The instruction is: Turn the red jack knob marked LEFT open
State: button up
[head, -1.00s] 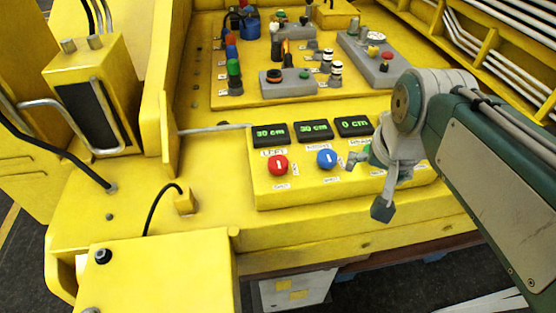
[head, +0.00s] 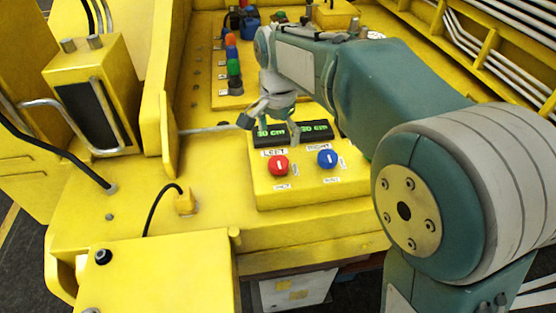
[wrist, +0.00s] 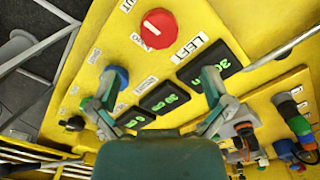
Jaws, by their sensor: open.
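The red jack knob (head: 278,165) sits on the sloped front of the yellow control box (head: 300,192), under a LEFT label. Its white mark looks upright in the head view. In the wrist view, the red knob (wrist: 158,28) is at the top, past my fingertips. My gripper (head: 270,126) is open and empty, over the LEFT display and behind the knob in the head view. Its two fingers are spread in the wrist view (wrist: 160,77), with nothing between them but the panel beyond. The fingers look apart from the red knob.
A blue knob (head: 327,158) marked RIGHT is just right of the red one. Displays (head: 315,130) line the box top, partly hidden by my arm. A panel with coloured buttons (head: 233,70) lies behind. A bent black cable (head: 160,200) stands left of the box.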

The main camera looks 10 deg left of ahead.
aim_at(278, 161)
notch_tip(278, 161, down, 9)
jog(key=shift+r, duration=0.2)
jog(key=c, duration=1.1)
